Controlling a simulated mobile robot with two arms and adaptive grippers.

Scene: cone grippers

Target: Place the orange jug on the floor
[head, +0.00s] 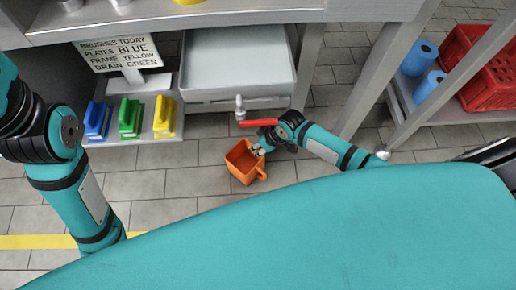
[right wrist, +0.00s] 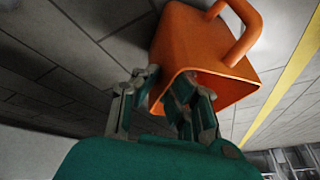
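The orange jug (head: 240,163) is low over the grey floor tiles, in front of the sink unit, with its open top up and its handle toward the lower right. My right gripper (head: 257,151) is at its rim. In the right wrist view, the fingers (right wrist: 165,85) straddle one wall of the jug (right wrist: 195,45), one finger outside and one in the opening, and appear closed on it. I cannot tell whether the jug's base touches the floor. My left arm shows at the left, but its gripper is out of view.
A red-handled tap (head: 258,123) on the grey sink (head: 240,65) is just above my right gripper. Blue, green and yellow brushes (head: 130,117) stand on a low shelf at left. Blue rolls (head: 420,58) and a red crate (head: 480,62) are at right. Floor left of the jug is clear.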

